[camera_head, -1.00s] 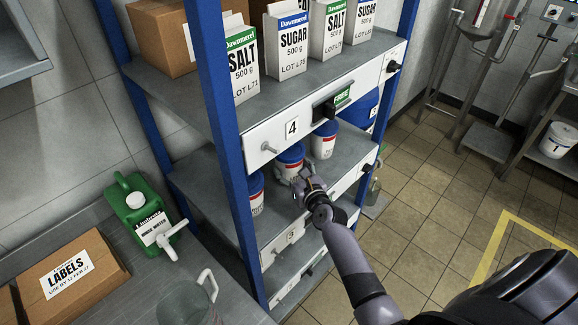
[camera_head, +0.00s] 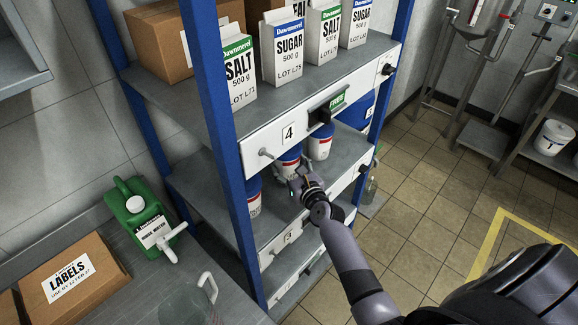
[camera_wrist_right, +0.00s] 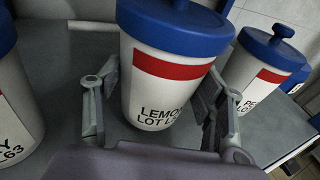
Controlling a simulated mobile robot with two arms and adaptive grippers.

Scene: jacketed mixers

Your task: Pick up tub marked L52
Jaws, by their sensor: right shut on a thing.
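A white tub with a blue lid and red band (camera_wrist_right: 166,75) stands between the fingers of my right gripper (camera_wrist_right: 160,112) in the right wrist view. Its label reads "LEMO…" and "LOT L5…"; the rest is hidden by a finger. The same tub (camera_head: 289,160) shows in the head view on the shelf below the "4" label, partly covered by the gripper (camera_head: 297,178). My right gripper is shut on it. I cannot tell whether its base is clear of the shelf. My left gripper is not in view.
A similar tub marked L63 (camera_wrist_right: 15,100) stands to the left and another tub (camera_wrist_right: 258,75) close on the right. The upper shelf edge (camera_head: 300,130) with a green tag overhangs the gripper. A blue post (camera_head: 222,130) stands to the left.

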